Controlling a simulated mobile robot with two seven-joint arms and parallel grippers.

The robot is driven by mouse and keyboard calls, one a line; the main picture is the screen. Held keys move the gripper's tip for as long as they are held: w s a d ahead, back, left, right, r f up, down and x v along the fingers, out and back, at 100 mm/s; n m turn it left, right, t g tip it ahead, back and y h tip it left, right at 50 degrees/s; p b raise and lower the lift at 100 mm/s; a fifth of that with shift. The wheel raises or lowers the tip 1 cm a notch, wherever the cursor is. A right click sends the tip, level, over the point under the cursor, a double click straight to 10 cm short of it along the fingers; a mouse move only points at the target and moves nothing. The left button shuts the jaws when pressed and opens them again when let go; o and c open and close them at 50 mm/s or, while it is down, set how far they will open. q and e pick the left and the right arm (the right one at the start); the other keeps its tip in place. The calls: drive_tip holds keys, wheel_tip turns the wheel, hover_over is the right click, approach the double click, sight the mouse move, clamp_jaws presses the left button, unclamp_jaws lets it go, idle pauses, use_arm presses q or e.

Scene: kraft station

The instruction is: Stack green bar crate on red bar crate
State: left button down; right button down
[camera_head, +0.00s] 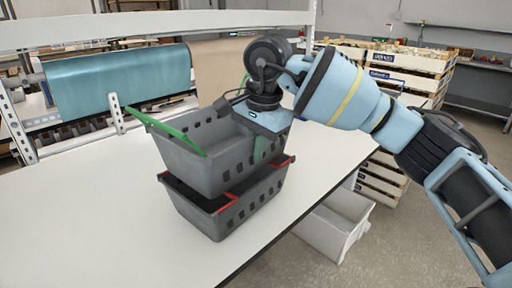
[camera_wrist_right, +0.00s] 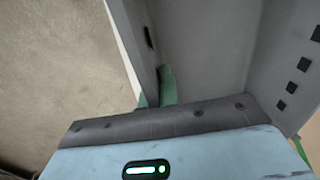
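The green bar crate (camera_head: 198,168) is a grey basket with a raised green bar at its left end. It is directly above the red bar crate (camera_head: 228,218), its base at that crate's rim. I cannot tell whether it rests fully there. The red bar crate stands on the white table, with red showing at its rim. My right gripper (camera_head: 261,143) is at the right end of the green bar crate, its fingers around the wall. My left gripper is out of view.
The white table (camera_head: 75,215) is clear left and in front of the crates. A rack with a blue roll (camera_head: 120,80) and a brown roll (camera_head: 215,62) stands behind. A white bin (camera_head: 335,222) and stacked wooden crates (camera_head: 410,75) stand beyond the table's right edge.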

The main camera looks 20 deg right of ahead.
drive_tip(key=shift+f, duration=0.1)
idle(0.3)
drive_tip(key=c, duration=1.6)
unclamp_jaws()
drive_tip(key=shift+f, duration=0.1)
drive_tip(key=r, duration=0.5)
drive_tip(key=s+r, duration=0.1)
drive_tip(key=r, duration=0.2)
drive_tip(key=shift+d, duration=0.25)
drive_tip(key=shift+f, duration=0.1)
